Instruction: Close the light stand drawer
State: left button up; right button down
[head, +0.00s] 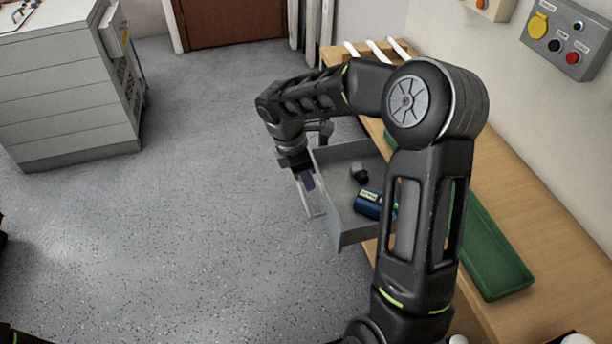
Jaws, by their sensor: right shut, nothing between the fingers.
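The grey drawer (346,233) is pulled out to the left from under a light wooden top (540,222). A blue can (368,204) and a small dark object (359,173) lie inside it. My right gripper (308,183) is at the outer side of the drawer front, close to its pale handle (312,204). It is shut and points down; I cannot tell whether it touches the front or the handle. My right arm hides part of the drawer and the wooden top. My left gripper is not in view.
A green tray (497,262) lies on the wooden top. A control box (568,38) with a yellow knob and buttons is on the right wall. A grey cabinet (62,95) stands at the upper left. The speckled floor left of the drawer is clear.

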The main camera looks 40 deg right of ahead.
jog(key=x, duration=0.6)
jog(key=shift+f, duration=0.4)
jog(key=shift+d, duration=0.2)
